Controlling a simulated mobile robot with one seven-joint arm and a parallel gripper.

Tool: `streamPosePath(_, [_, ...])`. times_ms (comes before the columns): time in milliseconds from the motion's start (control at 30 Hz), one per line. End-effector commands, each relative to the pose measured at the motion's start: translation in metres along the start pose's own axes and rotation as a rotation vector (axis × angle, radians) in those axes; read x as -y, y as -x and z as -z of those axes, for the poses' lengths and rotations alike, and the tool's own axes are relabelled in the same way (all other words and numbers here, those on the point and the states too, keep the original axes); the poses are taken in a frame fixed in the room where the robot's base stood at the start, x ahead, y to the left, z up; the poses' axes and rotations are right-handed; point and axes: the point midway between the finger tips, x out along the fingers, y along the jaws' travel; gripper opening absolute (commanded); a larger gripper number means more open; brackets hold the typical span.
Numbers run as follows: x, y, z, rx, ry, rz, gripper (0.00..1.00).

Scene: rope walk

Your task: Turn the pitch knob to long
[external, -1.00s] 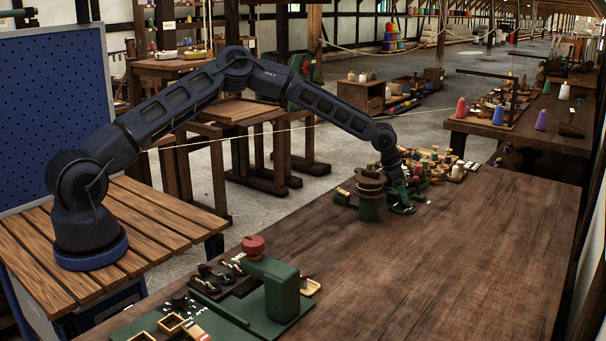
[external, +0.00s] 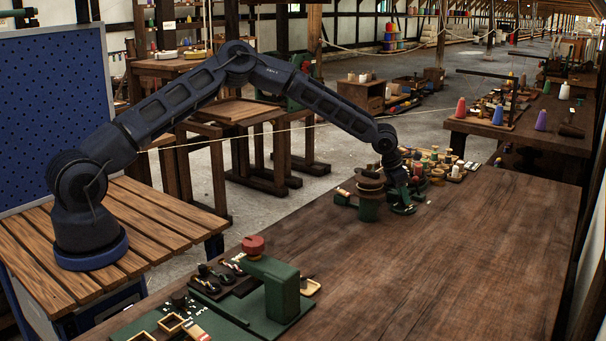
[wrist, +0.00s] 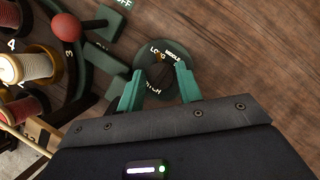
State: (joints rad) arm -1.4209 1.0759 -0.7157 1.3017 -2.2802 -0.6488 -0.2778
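The pitch knob (wrist: 160,74) is a dark grip on a round dark green dial plate (wrist: 147,60) in the wrist view. "LONG" and "MIDDLE" are lettered along the plate's far edge. "PITCH" is partly covered near the left finger, and the rest of the plate's near side is hidden. My gripper (wrist: 160,69) has its teal fingers on either side of the knob, apart, with a small gap showing at the left. I cannot tell which mark the knob points to. In the external view my gripper (external: 404,192) is down at the green device on the bench, and the knob is too small to make out.
Left of the dial in the wrist view are a red ball (wrist: 66,27), yarn spools (wrist: 28,66) and a green block marked "OFF" (wrist: 112,22). A green post with stacked discs (external: 369,205) stands beside my gripper. The bench (external: 450,270) in front is clear.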

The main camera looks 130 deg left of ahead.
Motion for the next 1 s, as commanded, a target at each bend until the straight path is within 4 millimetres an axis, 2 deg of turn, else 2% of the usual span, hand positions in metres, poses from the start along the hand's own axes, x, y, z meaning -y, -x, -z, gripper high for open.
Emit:
streamPosePath(33, [-0.0002,0.0,0.0001,0.0,0.0,0.0,0.46])
streamPosePath(67, [-0.0002,-0.0001,0.0001,0.0,0.0,0.0,0.52])
streamPosePath(567, [-0.0031,-0.0003,0.0007,-0.001,-0.018,0.007,0.52])
streamPosePath(1000, [-0.0033,-0.0011,0.0006,-0.001,-0.248,0.104,0.52])
